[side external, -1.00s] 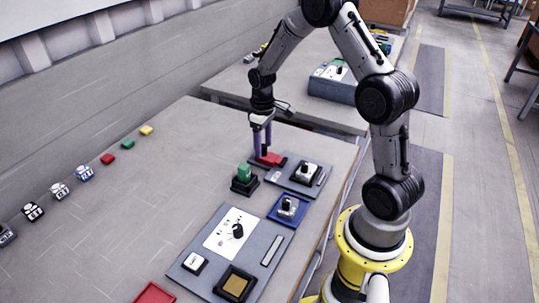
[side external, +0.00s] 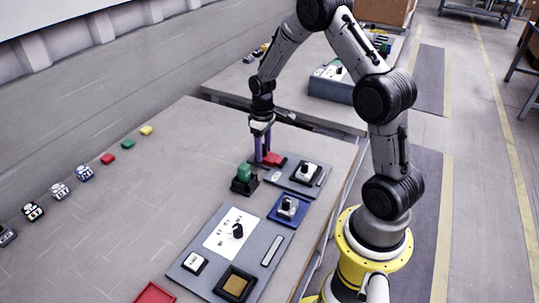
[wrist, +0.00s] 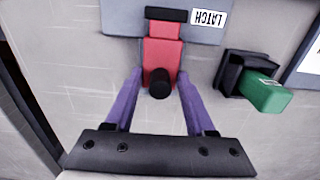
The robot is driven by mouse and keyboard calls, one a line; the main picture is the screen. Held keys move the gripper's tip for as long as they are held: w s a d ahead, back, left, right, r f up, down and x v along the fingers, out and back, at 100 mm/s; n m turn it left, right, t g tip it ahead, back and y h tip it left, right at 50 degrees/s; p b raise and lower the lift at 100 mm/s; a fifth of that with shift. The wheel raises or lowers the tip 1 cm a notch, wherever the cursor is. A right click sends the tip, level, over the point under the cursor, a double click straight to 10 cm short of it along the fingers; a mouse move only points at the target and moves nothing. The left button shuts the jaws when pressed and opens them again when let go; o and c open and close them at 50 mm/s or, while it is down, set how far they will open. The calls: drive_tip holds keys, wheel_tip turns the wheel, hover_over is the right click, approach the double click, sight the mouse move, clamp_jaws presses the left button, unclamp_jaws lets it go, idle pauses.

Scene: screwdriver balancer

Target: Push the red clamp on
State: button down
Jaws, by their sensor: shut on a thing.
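The red clamp (side external: 272,159) sits at the left end of a grey plate (side external: 292,183) toward the back of the bench. In the wrist view the red clamp (wrist: 162,55) has a black bar at its far end and a round black knob (wrist: 159,83) at its near end. My gripper (side external: 263,160) points down at the clamp. In the wrist view its purple fingers (wrist: 160,76) are on both sides of the clamp's near end, shut on it. The exact finger contact is hard to see.
A green block in a black holder (side external: 244,179) stands close beside the clamp. A black-and-white knob unit (side external: 306,173) is on the same plate. A blue-framed unit (side external: 289,208) and a larger grey panel (side external: 218,255) lie nearer. The bench's left middle is clear.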

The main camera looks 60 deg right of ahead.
sight(277, 159)
drive_tip(key=shift+s, duration=2.35)
drive_tip(key=c, duration=0.6)
unclamp_jaws()
drive_tip(key=shift+s, duration=0.1)
drive_tip(key=shift+o, duration=0.2)
drive_tip(key=shift+r, duration=3.55)
